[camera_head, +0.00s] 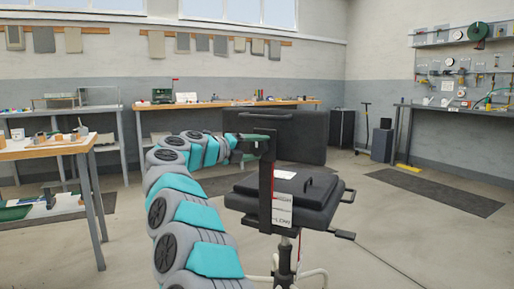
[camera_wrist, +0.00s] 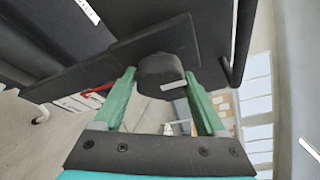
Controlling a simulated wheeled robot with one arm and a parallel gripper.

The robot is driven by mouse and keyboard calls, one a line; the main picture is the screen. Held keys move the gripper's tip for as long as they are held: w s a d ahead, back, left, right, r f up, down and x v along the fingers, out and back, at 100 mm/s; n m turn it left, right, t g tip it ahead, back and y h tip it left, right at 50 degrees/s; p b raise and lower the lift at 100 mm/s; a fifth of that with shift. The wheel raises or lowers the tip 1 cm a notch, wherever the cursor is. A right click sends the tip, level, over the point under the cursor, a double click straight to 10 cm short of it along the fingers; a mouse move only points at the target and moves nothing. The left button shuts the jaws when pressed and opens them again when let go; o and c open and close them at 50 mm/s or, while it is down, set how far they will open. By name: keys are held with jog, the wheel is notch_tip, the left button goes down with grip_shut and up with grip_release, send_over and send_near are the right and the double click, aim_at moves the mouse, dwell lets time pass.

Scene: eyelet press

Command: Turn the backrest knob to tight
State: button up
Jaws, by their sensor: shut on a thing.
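The backrest knob (camera_wrist: 160,68) is a dark, round knob with a pale mark on its face, and it sits on a dark flat bar in the wrist view. My gripper (camera_wrist: 158,80), with green fingers, is shut on the knob, one finger on each side. In the head view my gripper (camera_head: 240,143) reaches the upper part of the chair's upright bracket (camera_head: 265,190) from the left; I cannot make out the knob there. The black backrest (camera_head: 305,130) stands behind the bracket, and the black seat (camera_head: 315,195) is to its right.
A label (camera_head: 282,212) hangs on the bracket, and a lever (camera_head: 341,234) sticks out under the seat. A wooden-topped bench (camera_head: 45,150) stands at left, with another bench (camera_head: 210,105) along the back wall. A dark mat (camera_head: 435,190) lies on open floor at right.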

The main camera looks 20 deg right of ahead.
dwell(0.4)
jog(key=o, duration=1.3)
jog(key=v, duration=0.7)
jog(key=shift+s+a+r, duration=0.1)
jog(key=shift+s+a, duration=0.05)
jog(key=shift+a, duration=0.25)
